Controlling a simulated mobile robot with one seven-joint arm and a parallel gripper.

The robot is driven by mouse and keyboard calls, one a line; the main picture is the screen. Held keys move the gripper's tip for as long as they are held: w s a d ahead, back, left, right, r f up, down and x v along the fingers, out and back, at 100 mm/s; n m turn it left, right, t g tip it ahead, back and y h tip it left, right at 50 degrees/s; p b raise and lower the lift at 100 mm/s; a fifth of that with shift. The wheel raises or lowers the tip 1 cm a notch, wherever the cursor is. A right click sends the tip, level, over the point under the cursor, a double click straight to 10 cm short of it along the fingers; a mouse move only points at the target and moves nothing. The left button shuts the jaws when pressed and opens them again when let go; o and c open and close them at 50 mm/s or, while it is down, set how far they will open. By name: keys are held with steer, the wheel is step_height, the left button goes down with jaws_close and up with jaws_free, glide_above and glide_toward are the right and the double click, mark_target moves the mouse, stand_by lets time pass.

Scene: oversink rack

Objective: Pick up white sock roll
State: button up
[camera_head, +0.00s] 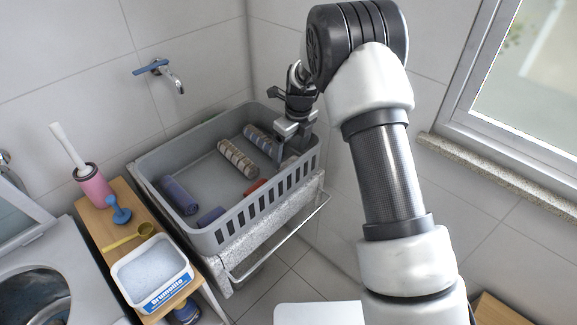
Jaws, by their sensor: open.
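A grey slatted basket (207,240) holds several rolls. The palest is a cream roll with dark bands (238,158), lying near the basket's middle; I see no plain white roll. A grey-blue banded roll (258,137) lies behind it, partly hidden by my gripper. My gripper (283,148) is open and points down inside the basket's right end, to the right of the cream roll and apart from it. Its fingertips are small, and the floor beneath them is partly hidden.
Purple rolls (179,195) (211,216) and a red roll (255,187) also lie in the basket. Its raised walls surround them. A wooden shelf (112,208) at left bears a pink brush holder (95,186) and a white powder tub (152,272). A tap (165,73) projects from the back wall.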

mark_target(289, 160)
steer(key=f, duration=0.4)
steer(key=shift+a+f, duration=0.25)
steer(key=shift+a, duration=0.1)
steer(key=shift+c, duration=0.2)
steer(key=c, duration=1.1)
steer(key=shift+r, duration=0.15)
step_height(289, 160, up, 18)
steer(key=shift+f, duration=0.1)
